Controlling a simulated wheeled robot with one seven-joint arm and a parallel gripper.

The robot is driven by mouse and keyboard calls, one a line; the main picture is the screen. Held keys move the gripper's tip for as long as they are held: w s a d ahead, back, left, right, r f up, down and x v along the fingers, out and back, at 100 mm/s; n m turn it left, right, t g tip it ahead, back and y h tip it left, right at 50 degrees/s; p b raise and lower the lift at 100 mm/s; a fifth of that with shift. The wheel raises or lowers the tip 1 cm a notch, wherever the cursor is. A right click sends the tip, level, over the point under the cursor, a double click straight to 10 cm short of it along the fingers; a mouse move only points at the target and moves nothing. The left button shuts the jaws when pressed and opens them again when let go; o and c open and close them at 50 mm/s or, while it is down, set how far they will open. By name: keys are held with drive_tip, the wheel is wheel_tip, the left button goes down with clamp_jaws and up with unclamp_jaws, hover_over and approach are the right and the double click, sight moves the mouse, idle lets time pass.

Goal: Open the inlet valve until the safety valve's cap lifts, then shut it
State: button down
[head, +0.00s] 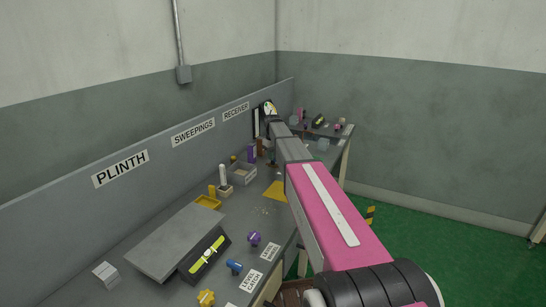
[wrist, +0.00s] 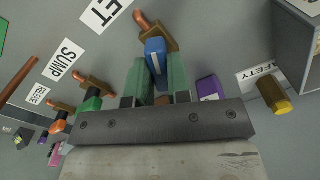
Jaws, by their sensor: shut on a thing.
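In the wrist view my gripper (wrist: 157,72) is shut on a blue valve handle (wrist: 155,48), its green fingers on either side. The handle sits on a brown valve body with a copper pipe (wrist: 147,22). A partly cut-off label (wrist: 104,12) ending in "ET" stands beside it. At the right, a yellow hexagonal cap (wrist: 281,107) sits by a label ending in "FETY" (wrist: 262,75). I cannot tell whether that cap is lifted. In the head view my arm hides the gripper and the valve.
In the wrist view, a green-handled valve (wrist: 90,104) by the SUMP label (wrist: 65,60) and an orange-handled one (wrist: 61,122) lie left. A purple block (wrist: 208,88) is close on the right. In the head view, a grey bench panel (head: 150,150) runs behind the cluttered bench.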

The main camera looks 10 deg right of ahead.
drive_tip(key=n, duration=0.4)
drive_tip(key=shift+n, duration=0.3)
idle(0.3)
drive_tip(key=c, duration=1.1)
unclamp_jaws()
drive_tip(key=shift+o, duration=0.2)
wheel_tip(320, 180, up, 11)
drive_tip(key=shift+f, duration=0.1)
